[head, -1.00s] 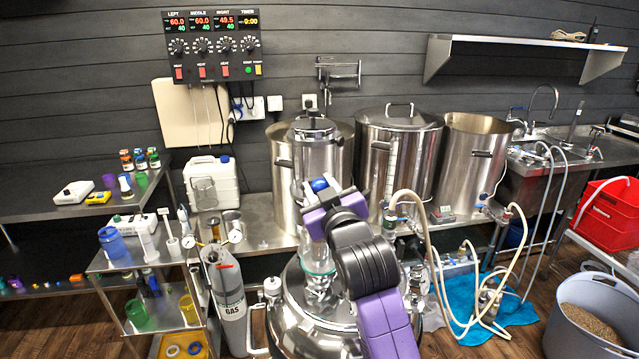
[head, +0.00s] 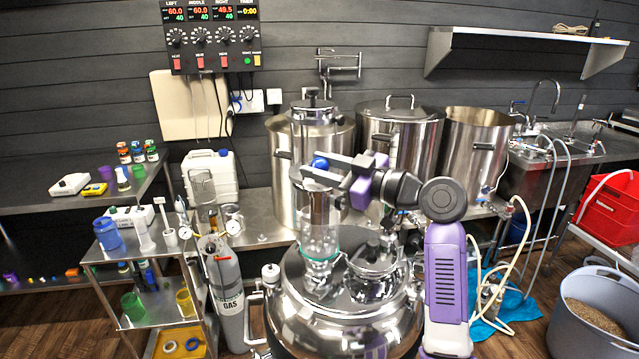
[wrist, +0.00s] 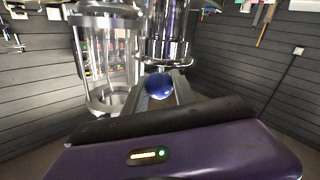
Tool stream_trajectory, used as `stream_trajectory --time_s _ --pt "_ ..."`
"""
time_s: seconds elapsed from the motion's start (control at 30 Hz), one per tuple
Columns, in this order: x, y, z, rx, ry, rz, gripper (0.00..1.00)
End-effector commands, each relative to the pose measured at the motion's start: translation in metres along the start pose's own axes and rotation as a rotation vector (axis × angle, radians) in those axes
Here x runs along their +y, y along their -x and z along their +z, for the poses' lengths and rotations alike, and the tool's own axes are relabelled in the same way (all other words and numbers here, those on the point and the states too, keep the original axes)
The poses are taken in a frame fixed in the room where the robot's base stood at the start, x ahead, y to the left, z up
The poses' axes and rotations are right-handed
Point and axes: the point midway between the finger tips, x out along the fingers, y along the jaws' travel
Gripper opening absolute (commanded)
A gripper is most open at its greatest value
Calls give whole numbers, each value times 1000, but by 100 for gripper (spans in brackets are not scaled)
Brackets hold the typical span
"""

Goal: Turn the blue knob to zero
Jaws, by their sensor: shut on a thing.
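The blue knob (head: 320,163) is a small round ball on the steel and glass column of the still, above the big steel pot. My gripper (head: 330,171) reaches in from the right, level with the knob, and is shut on it. In the wrist view the blue knob (wrist: 158,87) sits between the tips of my two grey fingers, close under a polished steel cylinder. My gripper (wrist: 160,93) hides the knob's stem. I cannot read any mark or angle on the knob.
A clear glass cylinder (head: 318,226) stands just below the knob, and shows at left in the wrist view (wrist: 106,62). The polished pot (head: 300,300) fills the near middle. Steel kettles (head: 400,128) stand behind. A grey gas cylinder (head: 222,280) is at left.

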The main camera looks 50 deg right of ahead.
Motion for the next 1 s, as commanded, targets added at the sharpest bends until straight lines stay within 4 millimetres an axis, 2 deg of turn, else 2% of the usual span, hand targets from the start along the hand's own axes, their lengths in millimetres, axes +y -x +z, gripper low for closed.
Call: stream_trajectory --time_s 0.07,0.7,1.0 --pt "2 1 8 25 2 -64 0" --pt "1 0 4 216 -3 -644 0" --pt "1 0 3 283 -4 -852 0"
